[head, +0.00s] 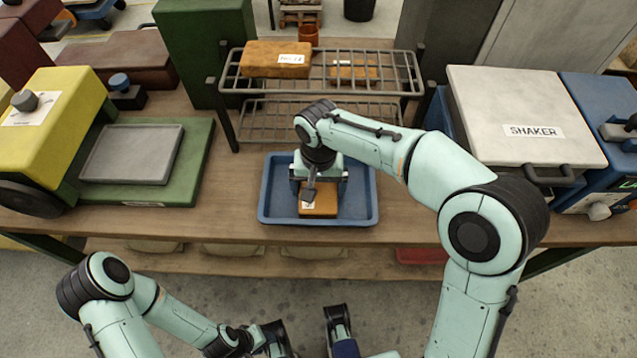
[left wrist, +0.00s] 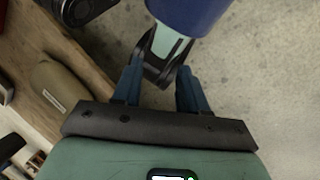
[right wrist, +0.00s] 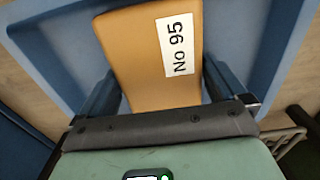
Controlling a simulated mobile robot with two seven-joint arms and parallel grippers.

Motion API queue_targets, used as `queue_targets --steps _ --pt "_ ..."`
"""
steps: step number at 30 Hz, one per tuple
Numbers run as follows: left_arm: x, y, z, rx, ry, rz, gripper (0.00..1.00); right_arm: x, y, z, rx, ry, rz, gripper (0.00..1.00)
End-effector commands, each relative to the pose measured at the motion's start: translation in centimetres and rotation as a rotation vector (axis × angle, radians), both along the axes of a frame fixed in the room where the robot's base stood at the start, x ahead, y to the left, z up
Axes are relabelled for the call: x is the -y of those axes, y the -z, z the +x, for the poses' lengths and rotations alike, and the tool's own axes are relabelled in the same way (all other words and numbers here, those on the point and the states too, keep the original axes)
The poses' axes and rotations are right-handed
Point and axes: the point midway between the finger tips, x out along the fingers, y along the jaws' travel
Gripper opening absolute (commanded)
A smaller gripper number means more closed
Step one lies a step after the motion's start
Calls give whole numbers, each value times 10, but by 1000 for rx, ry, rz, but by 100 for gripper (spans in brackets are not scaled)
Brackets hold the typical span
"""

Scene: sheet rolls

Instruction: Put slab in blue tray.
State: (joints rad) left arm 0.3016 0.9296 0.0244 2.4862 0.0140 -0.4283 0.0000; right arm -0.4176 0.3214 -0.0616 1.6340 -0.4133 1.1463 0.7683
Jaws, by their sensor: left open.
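An orange-brown slab (head: 318,204) with a white label lies within the blue tray's outline on the bench. The right wrist view shows the slab (right wrist: 150,55) marked "No 95". The blue tray (head: 268,207) has its floor and walls around the slab. My right gripper (right wrist: 161,70) points down over the tray, one finger against each long side of the slab, shut on it. Whether the slab's underside touches the tray floor is hidden. My left gripper (left wrist: 160,68) is open and empty, low in front of the bench.
A wire rack (head: 322,92) stands behind the tray with two similar slabs, one being a labelled slab (head: 262,60). A green-based machine with a grey plate (head: 132,153) is left, a white shaker box (head: 525,112) right. Bench is clear between the tray and both.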

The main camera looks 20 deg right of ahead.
Motion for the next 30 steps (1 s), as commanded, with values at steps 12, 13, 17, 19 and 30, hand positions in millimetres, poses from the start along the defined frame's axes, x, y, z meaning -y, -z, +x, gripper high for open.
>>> queue_targets --steps 12,13,17,19,30 --pt "0 -5 -2 -6 2 -1 43 0 -20 1 3 1 1 100" --pt "0 -6 -2 -7 1 -2 43 0 -25 1 5 1 2 100" --pt "0 -12 -5 -16 4 -2 43 0 -55 1 6 1 2 100" --pt "0 -16 -6 -21 5 -3 43 -1 -71 1 6 1 2 100" --pt "0 -25 -11 -39 8 -5 43 0 -122 0 1 0 1 100"
